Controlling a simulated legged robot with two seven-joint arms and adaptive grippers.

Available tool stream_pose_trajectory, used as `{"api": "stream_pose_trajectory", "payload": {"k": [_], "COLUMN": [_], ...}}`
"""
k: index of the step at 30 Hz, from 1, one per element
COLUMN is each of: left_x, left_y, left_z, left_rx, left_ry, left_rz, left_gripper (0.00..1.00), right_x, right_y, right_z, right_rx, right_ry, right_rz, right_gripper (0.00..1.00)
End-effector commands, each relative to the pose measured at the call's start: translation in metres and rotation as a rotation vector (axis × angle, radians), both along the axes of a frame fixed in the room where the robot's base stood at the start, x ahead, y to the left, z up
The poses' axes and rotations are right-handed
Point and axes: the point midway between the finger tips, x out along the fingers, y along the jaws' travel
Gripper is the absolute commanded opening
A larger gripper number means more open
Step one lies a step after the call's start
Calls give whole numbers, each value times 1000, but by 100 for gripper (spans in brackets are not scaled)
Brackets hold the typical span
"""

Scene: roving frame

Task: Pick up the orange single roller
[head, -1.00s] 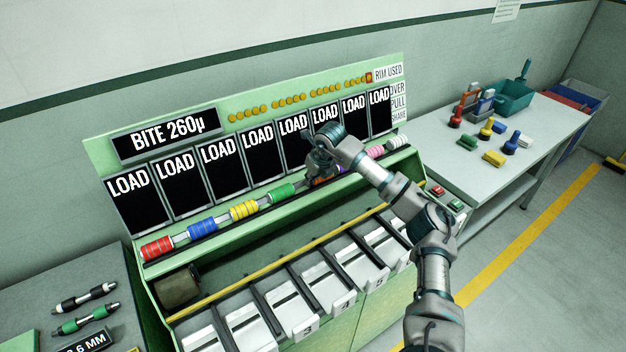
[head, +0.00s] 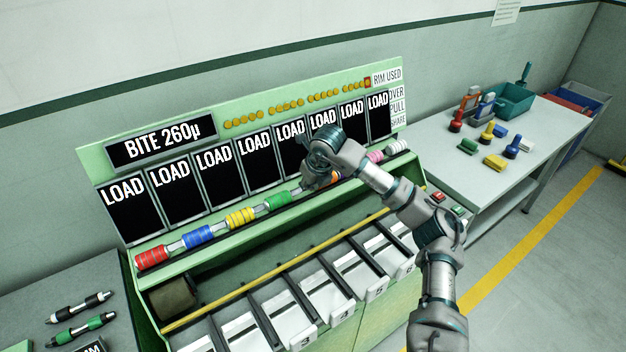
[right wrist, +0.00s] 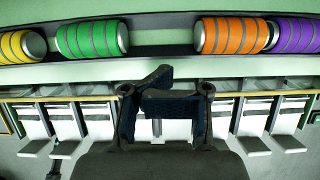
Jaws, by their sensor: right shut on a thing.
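The orange single roller (right wrist: 232,36) lies on the rail in the right wrist view, between the green roller (right wrist: 92,39) and the purple roller (right wrist: 297,36). My right gripper (right wrist: 162,100) is below and left of it in that view, apart from it. Its dark fingers are drawn together on something I cannot make out; no roller shows between them. In the head view my right gripper (head: 312,184) is over the row of rollers, right of the green roller (head: 277,202), and hides much of the row there. My left gripper is out of view.
The green machine carries LOAD screens (head: 216,172) behind the rail and numbered white chutes (head: 330,290) in front. Red (head: 151,257), blue (head: 197,235) and yellow (head: 241,217) rollers sit at the left. A side table (head: 530,140) stands right with tools and a teal bin (head: 514,100).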

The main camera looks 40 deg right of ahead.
Motion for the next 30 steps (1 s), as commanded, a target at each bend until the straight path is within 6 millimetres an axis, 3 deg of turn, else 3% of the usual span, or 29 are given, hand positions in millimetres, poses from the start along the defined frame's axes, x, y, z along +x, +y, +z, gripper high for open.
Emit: {"api": "stream_pose_trajectory", "payload": {"k": [3,10,15,24,25,30], "left_x": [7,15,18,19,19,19], "left_y": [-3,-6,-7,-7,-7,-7], "left_z": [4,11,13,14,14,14], "left_rx": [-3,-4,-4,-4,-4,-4], "left_ry": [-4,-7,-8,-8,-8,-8], "left_rz": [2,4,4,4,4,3], "left_gripper": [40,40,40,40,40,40], "right_x": [-22,-51,-61,-63,-63,-62], "right_y": [28,64,75,78,78,79], "right_z": [2,7,8,9,9,9], "right_rx": [-2,2,3,3,3,3], "right_ry": [-1,-1,1,1,1,0], "right_rz": [7,3,0,0,0,0], "right_gripper": [0,0,0,0,16,58]}}
